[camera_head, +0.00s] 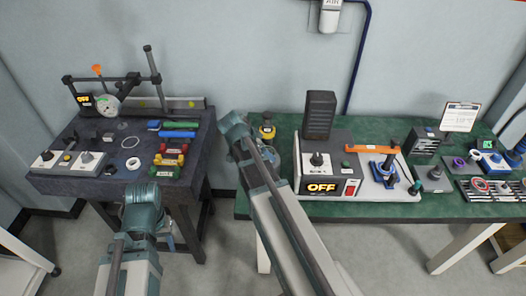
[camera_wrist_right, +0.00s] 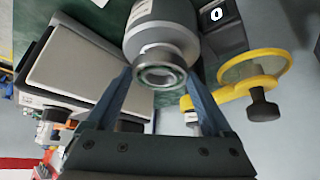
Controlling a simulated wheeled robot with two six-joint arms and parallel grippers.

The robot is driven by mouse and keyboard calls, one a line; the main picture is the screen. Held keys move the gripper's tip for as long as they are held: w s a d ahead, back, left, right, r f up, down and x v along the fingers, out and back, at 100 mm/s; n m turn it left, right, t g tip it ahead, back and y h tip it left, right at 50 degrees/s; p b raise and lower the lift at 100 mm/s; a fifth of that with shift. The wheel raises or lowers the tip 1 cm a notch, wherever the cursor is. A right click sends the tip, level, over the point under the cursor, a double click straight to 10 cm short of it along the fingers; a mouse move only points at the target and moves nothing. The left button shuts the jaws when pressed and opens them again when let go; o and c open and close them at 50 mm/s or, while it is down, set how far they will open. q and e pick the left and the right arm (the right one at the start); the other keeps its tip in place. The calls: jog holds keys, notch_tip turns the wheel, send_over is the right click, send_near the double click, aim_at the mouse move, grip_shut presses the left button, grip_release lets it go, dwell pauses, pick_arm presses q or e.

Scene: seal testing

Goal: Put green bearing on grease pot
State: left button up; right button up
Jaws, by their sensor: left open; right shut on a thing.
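In the right wrist view a small ring with a dark green rim, which looks like the green bearing (camera_wrist_right: 160,75), sits between the fingertips of my right gripper (camera_wrist_right: 161,80). The gripper is shut on it. A pale grey round body, perhaps the grease pot (camera_wrist_right: 160,18), is right beyond the ring; I cannot tell whether they touch. In the head view my right arm reaches over the left end of the green table, and its wrist hides the right gripper, the ring and the pot. My left gripper (camera_head: 143,194) is open, low in front of the dark table.
In the right wrist view a yellow-rimmed lens (camera_wrist_right: 255,72) stands close to the right finger. In the head view a box with an OFF display (camera_head: 322,187) stands right of my arm on the green table (camera_head: 350,208). The dark table (camera_head: 75,185) carries several coloured parts.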

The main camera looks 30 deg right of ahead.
jog(key=shift+f+b, duration=0.55)
jog(key=shift+b, duration=0.1)
dwell(0.3)
jog(key=o, duration=1.5)
jog(key=shift+c, duration=0.2)
notch_tip(320, 180, up, 8)
jog(key=p, duration=0.8)
